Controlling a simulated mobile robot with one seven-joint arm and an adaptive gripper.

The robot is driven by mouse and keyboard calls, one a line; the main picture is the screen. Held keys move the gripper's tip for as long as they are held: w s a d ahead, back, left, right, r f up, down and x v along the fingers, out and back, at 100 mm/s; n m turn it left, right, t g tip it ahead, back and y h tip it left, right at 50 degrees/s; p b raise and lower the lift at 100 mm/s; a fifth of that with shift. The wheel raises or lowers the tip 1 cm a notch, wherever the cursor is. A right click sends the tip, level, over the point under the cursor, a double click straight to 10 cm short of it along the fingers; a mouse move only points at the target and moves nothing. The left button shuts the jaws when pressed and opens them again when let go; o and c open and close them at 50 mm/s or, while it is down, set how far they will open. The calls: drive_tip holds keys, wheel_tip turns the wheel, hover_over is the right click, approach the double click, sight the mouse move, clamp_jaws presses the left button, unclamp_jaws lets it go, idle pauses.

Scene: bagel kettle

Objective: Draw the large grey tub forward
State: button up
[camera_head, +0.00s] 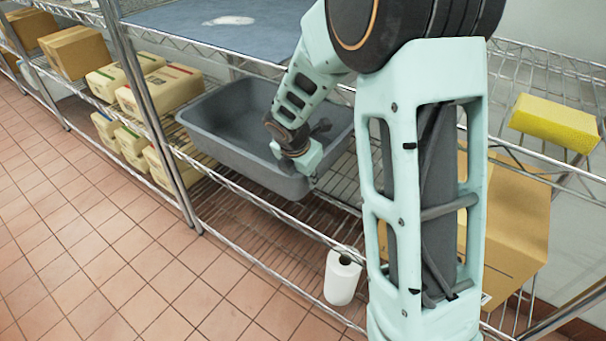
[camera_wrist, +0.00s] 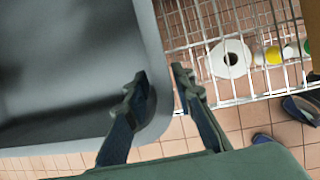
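The large grey tub (camera_head: 225,117) is an empty, open rectangular bin on a middle wire shelf. Its front wall lies close to the shelf's front edge. My gripper reaches down at the tub's right part in the head view, and my arm hides some of the tub there. In the wrist view, the tub (camera_wrist: 75,65) fills the left side. My gripper (camera_wrist: 161,74) has its two dark fingers apart there, one over the tub's inside and one just outside, with the rim between them. Contact with the rim cannot be told.
The wire shelf (camera_head: 255,195) has a post (camera_head: 150,105) left of the tub. A blue-grey sheet (camera_head: 215,25) covers the shelf above. A white paper roll (camera_head: 342,280) stands low in front. Packages (camera_head: 160,88) sit left; a yellow box (camera_head: 555,122) sits right. Tiled floor (camera_head: 95,235) is clear.

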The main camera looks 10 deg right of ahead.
drive_tip(key=shift+b+x, duration=0.4)
drive_tip(key=shift+x, duration=1.1)
drive_tip(key=shift+r, duration=0.1)
clamp_jaws()
